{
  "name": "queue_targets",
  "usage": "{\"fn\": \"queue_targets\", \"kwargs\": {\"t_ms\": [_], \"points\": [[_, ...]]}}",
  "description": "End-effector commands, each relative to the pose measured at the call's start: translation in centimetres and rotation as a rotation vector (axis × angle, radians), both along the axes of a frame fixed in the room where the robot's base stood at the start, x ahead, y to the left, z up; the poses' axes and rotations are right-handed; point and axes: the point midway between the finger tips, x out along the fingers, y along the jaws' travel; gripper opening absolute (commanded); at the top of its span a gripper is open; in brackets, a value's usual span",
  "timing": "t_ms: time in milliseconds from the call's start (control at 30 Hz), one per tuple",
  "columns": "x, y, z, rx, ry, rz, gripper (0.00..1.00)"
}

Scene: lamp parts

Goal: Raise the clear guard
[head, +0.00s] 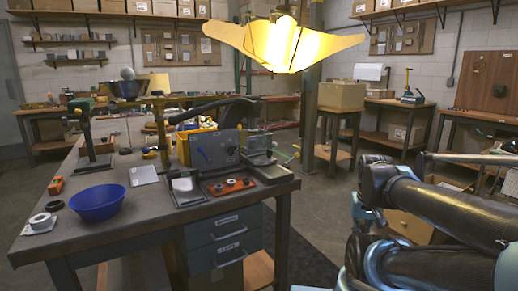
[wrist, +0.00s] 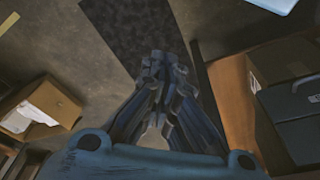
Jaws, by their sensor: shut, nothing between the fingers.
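A small machine with what looks like a clear guard (head: 262,158) stands at the right end of the workbench (head: 150,220). The guard appears low over its base, but it is small in the picture and its exact angle is hard to tell. My gripper (wrist: 163,68) shows in the wrist view, with its dark fingers together and nothing between them. It hangs over the floor beside the bench, apart from the machine. The guard does not show in the wrist view. My arm is at the right in the head view, and the gripper cannot be made out there.
A grey panel box (head: 214,149), an orange-red strip with holes (head: 228,187) and a small tray (head: 186,187) sit near the machine. A blue bowl (head: 97,203) is farther left. A lit lamp shade (head: 285,43) hangs above. A cardboard box (wrist: 42,106) stands on the floor.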

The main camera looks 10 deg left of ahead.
Motion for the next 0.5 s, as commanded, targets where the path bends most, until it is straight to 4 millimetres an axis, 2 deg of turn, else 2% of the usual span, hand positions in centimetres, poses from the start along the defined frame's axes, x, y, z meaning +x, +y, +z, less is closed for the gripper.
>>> {"fn": "queue_targets", "kwargs": {"t_ms": [200,267,300,400,500], "points": [[0.0,0.0,0.0,0.0,0.0,0.0,0.0],[0.0,0.0,0.1,0.0,0.0,0.001,0.14],[-0.6,0.1,0.6,0.002,-0.011,0.003,0.23],[0.3,0.5,2.2,0.009,-0.019,0.019,0.42],[2.5,1.4,5.1,0.025,-0.029,0.051,0.42]]}}
